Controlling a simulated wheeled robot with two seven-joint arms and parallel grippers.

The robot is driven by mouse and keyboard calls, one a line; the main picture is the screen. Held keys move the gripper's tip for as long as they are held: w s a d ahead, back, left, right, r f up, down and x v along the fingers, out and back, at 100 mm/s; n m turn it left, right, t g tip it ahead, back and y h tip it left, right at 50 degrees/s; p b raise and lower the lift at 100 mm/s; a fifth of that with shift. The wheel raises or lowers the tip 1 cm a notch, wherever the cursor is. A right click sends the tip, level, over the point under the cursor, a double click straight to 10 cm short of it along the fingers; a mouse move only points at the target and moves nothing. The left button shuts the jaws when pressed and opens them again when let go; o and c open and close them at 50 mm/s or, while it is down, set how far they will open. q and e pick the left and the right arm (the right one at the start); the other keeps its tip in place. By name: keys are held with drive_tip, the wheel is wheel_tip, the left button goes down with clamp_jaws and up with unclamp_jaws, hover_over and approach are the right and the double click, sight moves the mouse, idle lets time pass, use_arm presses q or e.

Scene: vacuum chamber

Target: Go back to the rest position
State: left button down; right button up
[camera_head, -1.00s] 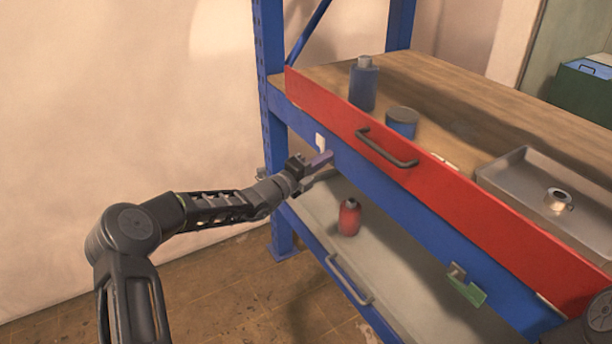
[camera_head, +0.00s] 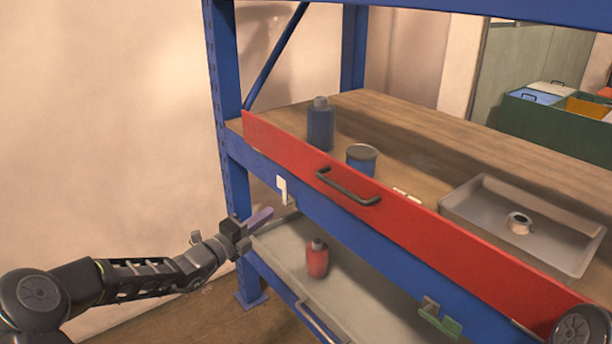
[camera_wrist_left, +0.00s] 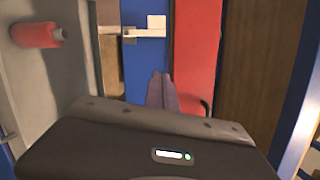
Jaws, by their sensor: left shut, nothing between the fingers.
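My left gripper (camera_head: 259,219) comes in from the left in the head view. It is shut and empty, its purple fingers pressed together beside the blue shelf frame (camera_head: 230,150), below the red drawer front (camera_head: 400,225). The fingers also show in the left wrist view (camera_wrist_left: 162,92), pointing toward the blue beam with a white bracket (camera_wrist_left: 150,28). My right gripper is not in view; a dark round part shows at the lower right corner of the head view.
A blue bottle (camera_head: 320,125), a blue can (camera_head: 361,160) and a metal tray (camera_head: 470,205) stand on the wooden top. A red bottle (camera_head: 317,260) stands on the lower grey shelf. A green clip (camera_head: 440,320) hangs on the beam. Free room lies left of the shelf.

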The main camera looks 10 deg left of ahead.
use_arm(q)
drive_tip(key=s+d+f+m+g+y, duration=0.1)
drive_tip(key=s+d+f+m+g, duration=0.25)
drive_tip(key=s+f+m, duration=0.45)
drive_tip(key=s+d+f+m+g, duration=0.2)
drive_tip(key=s+f+m+g, duration=0.15)
drive_tip(key=f+m, duration=0.45)
drive_tip(key=s+d+f+m+g+y, duration=0.1)
drive_tip(key=s+d+f+m+g, duration=0.35)
drive_tip(key=f, duration=0.65)
drive_tip(key=s+d+f+m+g, duration=0.1)
drive_tip(key=s+d+f+m, duration=0.2)
drive_tip(key=s+m, duration=0.5)
drive_tip(key=s+d+f+m+g+y, duration=0.1)
drive_tip(key=s+d+f+m+g, duration=0.1)
drive_tip(key=s+m, duration=0.6)
drive_tip(key=s+d+f+m+g+y, duration=0.1)
drive_tip(key=s+d+f+m, duration=0.3)
drive_tip(key=s+m, duration=0.4)
drive_tip(key=shift+s+d+f+g, duration=0.35)
drive_tip(key=shift+s+f, duration=0.35)
drive_tip(key=shift+s, duration=0.95)
